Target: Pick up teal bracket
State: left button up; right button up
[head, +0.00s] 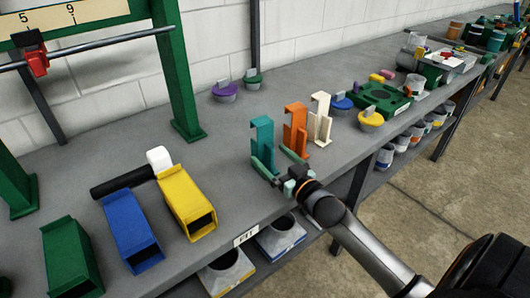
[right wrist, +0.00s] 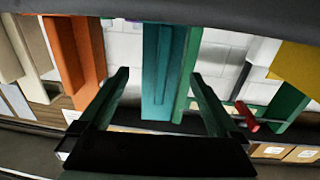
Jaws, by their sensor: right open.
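The teal bracket (head: 263,143) stands upright on the grey bench, left of an orange bracket (head: 296,128) and a cream bracket (head: 320,117). My right gripper (head: 277,174) is open at the bench's front edge, low and close to the teal bracket's front. In the right wrist view the teal bracket (right wrist: 163,75) shows in the gap between the two spread fingers, with space on both sides. No contact is visible. The fingers hide part of the bracket's foot in the head view. My left gripper is not in view.
Purple-lidded (head: 225,92) and yellow-lidded (head: 370,119) pots stand behind and to the right. A green frame post (head: 178,80) rises at back left.

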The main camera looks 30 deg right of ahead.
jog(key=shift+w, duration=0.75)
grip_shut()
